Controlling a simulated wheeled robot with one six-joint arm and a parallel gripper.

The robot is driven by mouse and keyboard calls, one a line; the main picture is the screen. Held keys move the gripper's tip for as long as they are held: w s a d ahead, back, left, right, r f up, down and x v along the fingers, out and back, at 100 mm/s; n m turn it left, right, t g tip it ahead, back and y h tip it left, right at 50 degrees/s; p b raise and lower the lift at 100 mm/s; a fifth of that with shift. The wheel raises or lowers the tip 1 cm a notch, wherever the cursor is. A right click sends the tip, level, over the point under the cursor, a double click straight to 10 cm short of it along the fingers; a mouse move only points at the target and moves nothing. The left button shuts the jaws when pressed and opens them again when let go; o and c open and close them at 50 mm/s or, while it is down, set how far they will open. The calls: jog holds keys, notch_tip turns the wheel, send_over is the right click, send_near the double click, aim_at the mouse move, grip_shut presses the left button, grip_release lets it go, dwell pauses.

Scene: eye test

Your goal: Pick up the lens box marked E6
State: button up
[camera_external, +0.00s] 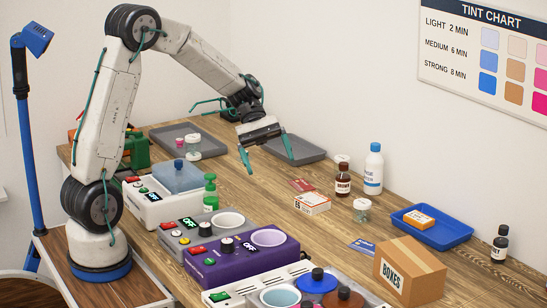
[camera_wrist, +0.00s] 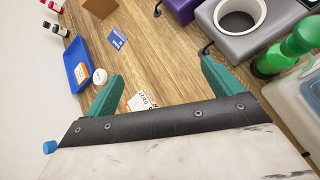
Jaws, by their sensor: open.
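A small white and orange lens box (camera_external: 312,204) lies on the wooden table near its middle. Its mark starts with E, but the digit is too small to read surely. In the wrist view this box (camera_wrist: 141,101) shows between the fingers, nearer the left finger, partly hidden by my gripper's dark bar. A second orange and white box (camera_external: 418,218) lies in the blue tray (camera_external: 452,237); its mark is unreadable. My gripper (camera_external: 267,157) is open and empty, above the table and behind and left of the first box. Its green fingers (camera_wrist: 158,80) are spread wide.
A white bottle (camera_external: 374,170) is behind. A carton (camera_external: 408,273) is in front.

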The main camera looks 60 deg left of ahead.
aim_at(311, 197)
jog(key=w+a+f+n+h, duration=0.1)
jog(key=w+f+n, duration=0.1)
jog(key=w+f, duration=0.1)
jog(key=w+a+f+n+t+h, duration=0.1)
jog(key=w+f+n, duration=0.1)
jog(key=w+f, duration=0.2)
jog(key=w+a+f+n+t+h, duration=0.1)
jog(key=w+f+n, duration=0.1)
jog(key=w+f, duration=0.2)
jog(key=shift+w+a+h, duration=0.25)
jog(key=shift+w+h, duration=0.15)
jog(key=shift+w, duration=0.1)
jog(key=shift+n+t, duration=0.3)
jog(key=x, duration=0.7)
jog(key=shift+s+d+f, duration=0.1)
jog(key=shift+d+f, duration=0.1)
jog(key=shift+d, duration=0.1)
jog(key=c, duration=1.1)
